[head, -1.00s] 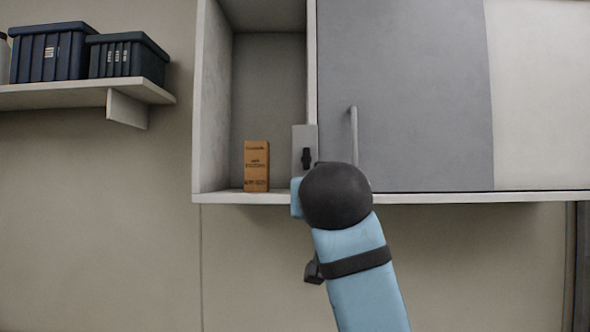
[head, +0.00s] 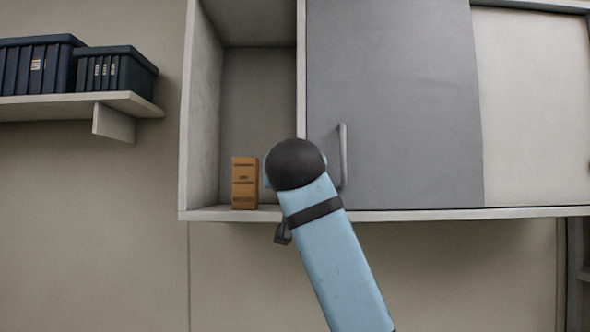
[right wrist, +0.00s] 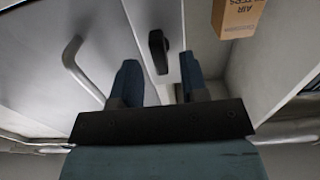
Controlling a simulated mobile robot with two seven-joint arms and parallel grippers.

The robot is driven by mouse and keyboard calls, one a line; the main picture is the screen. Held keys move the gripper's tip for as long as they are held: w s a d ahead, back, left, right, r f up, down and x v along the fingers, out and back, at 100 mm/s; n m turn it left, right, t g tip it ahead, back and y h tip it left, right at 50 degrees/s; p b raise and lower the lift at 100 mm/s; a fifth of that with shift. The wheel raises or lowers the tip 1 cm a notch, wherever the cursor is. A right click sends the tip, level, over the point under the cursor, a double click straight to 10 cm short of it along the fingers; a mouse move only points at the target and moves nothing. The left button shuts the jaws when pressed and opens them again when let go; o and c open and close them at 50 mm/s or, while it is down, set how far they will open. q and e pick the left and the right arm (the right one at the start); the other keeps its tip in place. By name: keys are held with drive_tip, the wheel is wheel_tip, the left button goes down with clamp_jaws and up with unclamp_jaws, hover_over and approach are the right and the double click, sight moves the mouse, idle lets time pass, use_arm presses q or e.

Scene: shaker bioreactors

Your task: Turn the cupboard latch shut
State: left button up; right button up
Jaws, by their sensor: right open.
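The cupboard latch is a small black knob (right wrist: 158,50) on a pale upright strip, seen in the right wrist view. In the head view it is hidden behind my right arm. My right gripper (right wrist: 159,64) is open, with one dark blue finger on each side of the latch in the picture. I cannot tell whether either finger touches it. The grey sliding door (head: 395,100) has a bar handle (head: 343,157), which also shows at left in the right wrist view (right wrist: 75,65). My left gripper is not in view.
An orange-brown box (head: 244,182) stands in the open cupboard bay left of the latch, close to my right arm. The cupboard's bottom edge (head: 430,214) runs below. A wall shelf (head: 50,107) with two dark bins stands at left.

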drive_tip(key=shift+w, duration=1.1)
clamp_jaws()
